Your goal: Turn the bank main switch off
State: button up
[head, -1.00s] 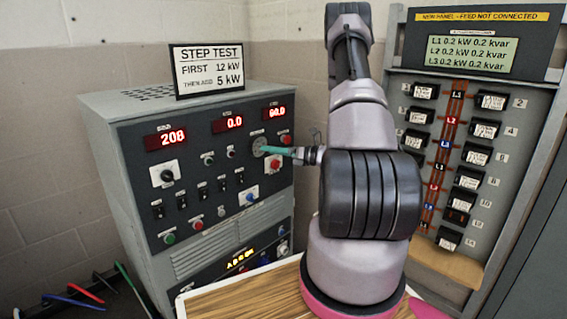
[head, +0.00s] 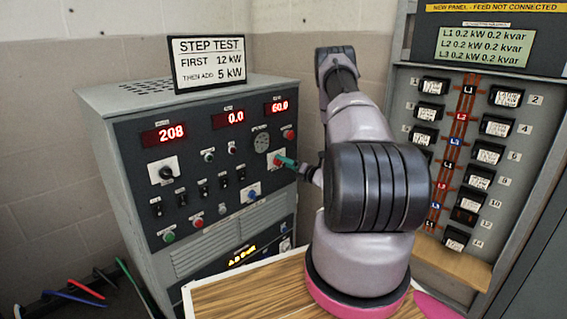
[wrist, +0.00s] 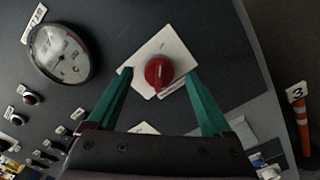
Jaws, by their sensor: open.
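A red rotary switch (wrist: 158,73) on a white square plate is on the dark panel of the cabinet (head: 205,165). Its label is too small to read. The switch also shows in the head view (head: 277,161), partly hidden by my gripper (head: 287,163). In the wrist view my gripper (wrist: 158,80) is open, with one teal finger on each side of the red switch. The fingers look apart from the switch, and their depth relative to it is unclear.
A round gauge (head: 260,141) is above the switch. A black rotary switch (head: 166,173), a blue knob (head: 251,194) and several toggles are on the same panel. A breaker panel (head: 460,160) stands at right. A wooden tabletop (head: 245,290) lies below my arm.

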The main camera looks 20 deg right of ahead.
jog(key=shift+x, duration=0.95)
grip_shut()
